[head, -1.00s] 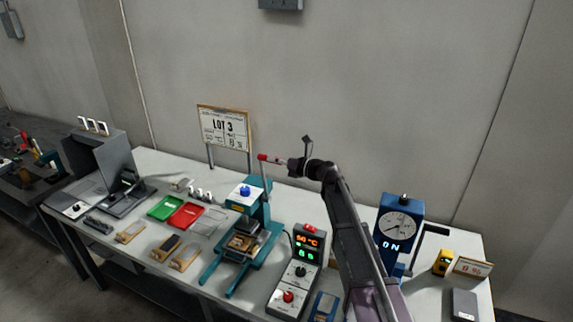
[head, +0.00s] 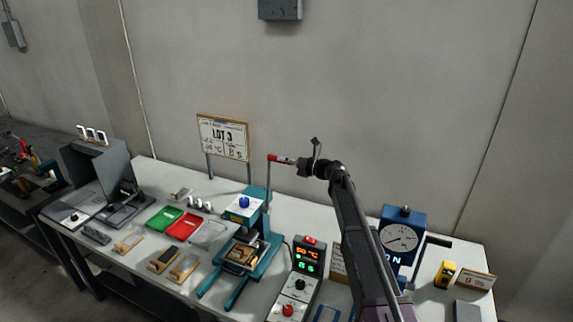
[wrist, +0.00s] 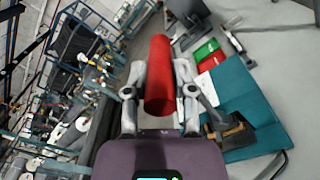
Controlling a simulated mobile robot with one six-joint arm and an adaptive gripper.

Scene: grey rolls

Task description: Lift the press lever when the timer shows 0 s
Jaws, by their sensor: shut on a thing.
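The teal press (head: 256,212) stands on the bench with a blue knob on its top. Its lever (head: 268,185) stands nearly upright and ends in a red grip (head: 273,158). My gripper (head: 284,160) reaches it from the right and is shut on the red grip. In the wrist view the red grip (wrist: 160,75) lies between both fingers of my gripper (wrist: 160,100). The control box (head: 300,280) in front has a lit display (head: 307,258) with an orange temperature line and green digits below. The green digits are too small to read surely.
A blue dial gauge (head: 402,235) stands at the right behind my arm. A LOT 3 board (head: 223,136) stands behind the press. Green (head: 164,220) and red (head: 185,227) trays and wooden pieces lie to the left. The air around the red grip is clear.

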